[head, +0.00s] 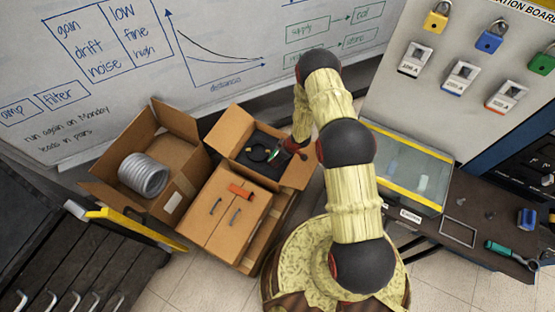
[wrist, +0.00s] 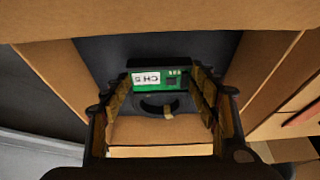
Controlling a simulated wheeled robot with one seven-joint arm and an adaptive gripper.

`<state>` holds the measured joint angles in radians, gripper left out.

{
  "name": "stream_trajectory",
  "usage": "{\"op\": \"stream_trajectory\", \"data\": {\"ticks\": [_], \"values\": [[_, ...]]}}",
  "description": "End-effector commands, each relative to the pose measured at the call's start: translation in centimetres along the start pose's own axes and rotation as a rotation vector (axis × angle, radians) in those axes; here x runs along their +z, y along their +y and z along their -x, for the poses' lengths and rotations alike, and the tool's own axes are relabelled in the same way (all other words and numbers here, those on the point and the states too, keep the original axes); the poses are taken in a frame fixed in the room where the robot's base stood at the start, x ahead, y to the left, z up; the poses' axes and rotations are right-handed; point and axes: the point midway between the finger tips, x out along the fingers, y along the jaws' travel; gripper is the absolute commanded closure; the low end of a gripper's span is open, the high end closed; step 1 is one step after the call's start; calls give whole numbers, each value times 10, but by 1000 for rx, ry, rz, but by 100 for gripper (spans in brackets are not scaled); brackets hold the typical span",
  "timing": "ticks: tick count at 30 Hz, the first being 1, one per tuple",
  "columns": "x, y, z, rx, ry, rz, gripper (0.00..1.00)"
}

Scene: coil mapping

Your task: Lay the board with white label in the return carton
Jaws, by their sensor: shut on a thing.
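The green board (wrist: 178,84) with a white label (wrist: 148,79) is between the fingers of my gripper (wrist: 163,92) in the wrist view. Its label side faces the wrist camera. In the head view my gripper (head: 287,151) is over an open brown carton (head: 229,123) with a dark lining, and a small bit of green board (head: 273,153) shows at its tip. A black ring-shaped item (head: 258,152) lies in this carton. The gap between the board and the lining cannot be told. No marking shows which carton is the return carton.
A second open carton (head: 186,128) to the left holds a grey coil (head: 143,175). A glass-topped case (head: 410,170) stands right of my arm. A yellow-edged bar (head: 125,222) is at lower left.

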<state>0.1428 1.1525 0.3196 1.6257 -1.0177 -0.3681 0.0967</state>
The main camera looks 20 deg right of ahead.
Motion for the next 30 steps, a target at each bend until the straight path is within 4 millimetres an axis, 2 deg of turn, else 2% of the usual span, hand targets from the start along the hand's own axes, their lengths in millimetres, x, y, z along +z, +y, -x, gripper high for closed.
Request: {"op": "stream_trajectory", "data": {"ticks": [8, 20, 21, 30], "values": [[12, 3, -32, -1, -1, 0, 63], [14, 3, -37, 0, 0, 0, 63], [14, 3, -36, 0, 0, 0, 38], [13, 3, -35, 0, 0, 0, 22]]}}
